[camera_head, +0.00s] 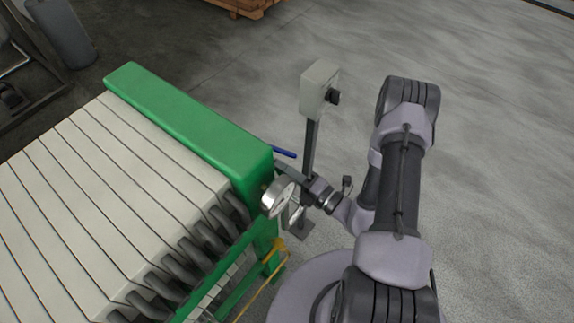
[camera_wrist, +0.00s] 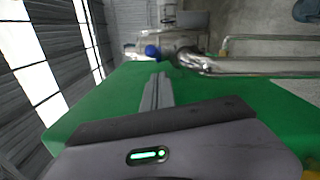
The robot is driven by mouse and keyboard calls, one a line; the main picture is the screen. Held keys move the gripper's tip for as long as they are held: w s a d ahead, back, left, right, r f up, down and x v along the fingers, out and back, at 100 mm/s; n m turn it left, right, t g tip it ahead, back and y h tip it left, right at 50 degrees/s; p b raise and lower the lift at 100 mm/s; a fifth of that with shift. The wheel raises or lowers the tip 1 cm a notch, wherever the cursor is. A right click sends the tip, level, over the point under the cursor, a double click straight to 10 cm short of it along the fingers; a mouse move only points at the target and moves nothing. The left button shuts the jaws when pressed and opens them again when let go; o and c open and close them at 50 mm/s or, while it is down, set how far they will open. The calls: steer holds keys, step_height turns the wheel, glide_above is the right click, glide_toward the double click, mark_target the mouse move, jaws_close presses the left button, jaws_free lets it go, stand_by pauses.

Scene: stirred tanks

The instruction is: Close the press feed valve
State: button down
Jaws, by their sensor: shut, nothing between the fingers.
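The press feed valve shows mainly as a blue lever handle (camera_head: 284,152) in the head view, sticking out to the right from behind the green end of the filter press. In the wrist view a blue part (camera_wrist: 151,51), likely the same handle seen end-on, sits by a shiny pipe. The valve body cannot be made out clearly. My gripper (camera_head: 281,167) is shut and empty, just below the blue handle in the head view. In the wrist view its closed fingertips (camera_wrist: 158,78) point toward the blue part, with a small gap in the picture. Contact cannot be told.
The green press frame (camera_head: 190,115) with white plates fills the left. A control box (camera_head: 317,88) on a post stands behind my gripper. A metal pipe (camera_wrist: 250,67) runs right. Open floor lies right.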

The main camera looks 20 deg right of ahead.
steer(key=shift+w+d+r, duration=0.15)
steer(key=shift+w+d, duration=0.45)
steer(key=shift+w, duration=0.05)
